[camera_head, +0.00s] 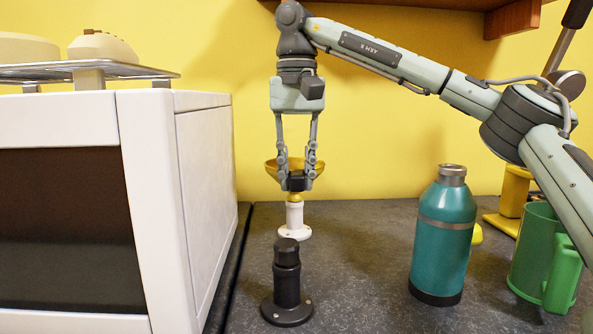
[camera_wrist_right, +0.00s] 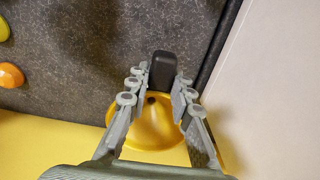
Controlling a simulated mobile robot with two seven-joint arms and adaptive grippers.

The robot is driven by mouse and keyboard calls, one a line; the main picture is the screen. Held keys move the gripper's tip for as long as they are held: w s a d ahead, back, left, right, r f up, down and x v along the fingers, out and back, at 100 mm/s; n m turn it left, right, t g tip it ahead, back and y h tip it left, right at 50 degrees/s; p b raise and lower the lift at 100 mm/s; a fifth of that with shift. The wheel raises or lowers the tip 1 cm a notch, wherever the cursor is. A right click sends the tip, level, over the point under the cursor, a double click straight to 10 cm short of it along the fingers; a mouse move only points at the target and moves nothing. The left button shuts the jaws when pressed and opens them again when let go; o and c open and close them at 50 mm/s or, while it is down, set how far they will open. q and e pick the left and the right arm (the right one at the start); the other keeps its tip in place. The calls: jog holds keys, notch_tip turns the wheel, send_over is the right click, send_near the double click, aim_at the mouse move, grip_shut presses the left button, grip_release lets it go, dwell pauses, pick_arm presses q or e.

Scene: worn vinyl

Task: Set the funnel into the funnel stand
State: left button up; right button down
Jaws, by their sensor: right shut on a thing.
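The funnel (camera_head: 273,171) is a yellow cone with its wide mouth up and looks upright. It also shows in the right wrist view (camera_wrist_right: 152,128). My right gripper (camera_head: 297,181) is shut on the funnel's black grip (camera_wrist_right: 163,72), on the near side of the cone. The white post with a round screwed-down base (camera_head: 294,218), which looks like the funnel stand, is under the funnel. A yellow part shows right at the post's top; I cannot tell whether the spout is inside it. My left gripper is out of view.
A black post with a flanged base (camera_head: 287,285) stands in front of the white one. A white oven-like appliance (camera_head: 203,170) is close on the left. A teal bottle (camera_head: 443,235) and green mug (camera_head: 535,255) stand right. Counter between the posts and bottle is clear.

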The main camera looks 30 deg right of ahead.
jog(key=shift+f, duration=0.1)
dwell(0.3)
jog(key=c, duration=1)
grip_release()
jog(key=shift+r, duration=0.25)
jog(key=shift+r+p, duration=1)
jog(key=shift+p, duration=0.3)
jog(key=shift+r+p, duration=0.35)
jog(key=shift+r, duration=0.7)
notch_tip(320, 180, up, 12)
